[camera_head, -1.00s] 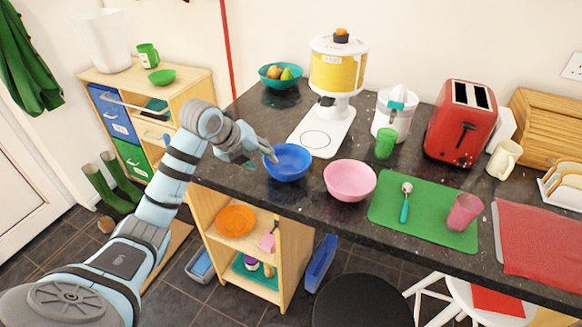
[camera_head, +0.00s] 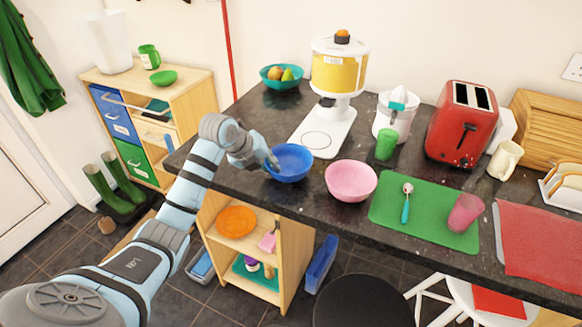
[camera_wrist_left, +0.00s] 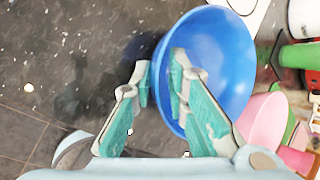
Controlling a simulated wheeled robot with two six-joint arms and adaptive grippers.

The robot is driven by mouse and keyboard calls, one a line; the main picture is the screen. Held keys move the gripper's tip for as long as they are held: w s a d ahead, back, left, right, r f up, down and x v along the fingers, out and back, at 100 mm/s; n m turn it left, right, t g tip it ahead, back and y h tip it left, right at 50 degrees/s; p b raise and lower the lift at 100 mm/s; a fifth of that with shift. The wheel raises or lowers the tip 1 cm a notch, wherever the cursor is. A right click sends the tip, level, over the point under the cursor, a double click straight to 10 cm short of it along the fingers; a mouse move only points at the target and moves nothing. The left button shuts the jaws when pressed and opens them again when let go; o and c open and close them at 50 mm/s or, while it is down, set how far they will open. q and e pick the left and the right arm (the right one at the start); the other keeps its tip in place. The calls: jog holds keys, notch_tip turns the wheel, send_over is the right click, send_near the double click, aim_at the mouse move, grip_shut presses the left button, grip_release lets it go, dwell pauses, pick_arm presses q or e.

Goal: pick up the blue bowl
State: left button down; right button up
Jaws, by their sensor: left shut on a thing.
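The blue bowl (camera_head: 290,163) stands upright on the dark granite counter, left of the pink bowl. In the left wrist view the blue bowl (camera_wrist_left: 217,55) fills the upper right. My left gripper (camera_head: 270,163) is at the bowl's left rim. In the wrist view my left gripper (camera_wrist_left: 160,82) has one finger inside the bowl and the other outside, shut on the rim wall. I cannot tell whether the bowl is lifted at all. My right gripper is not in view.
The pink bowl (camera_head: 351,181) stands close to the right. A white scale-like base with a yellow dispenser (camera_head: 338,70) stands behind. A green mat (camera_head: 425,225) with a spoon and a pink cup lies farther right. The counter's left end is clear.

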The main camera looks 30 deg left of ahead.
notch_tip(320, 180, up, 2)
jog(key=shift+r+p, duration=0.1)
jog(key=shift+p, duration=1.05)
pick_arm(q)
notch_tip(320, 180, up, 20)
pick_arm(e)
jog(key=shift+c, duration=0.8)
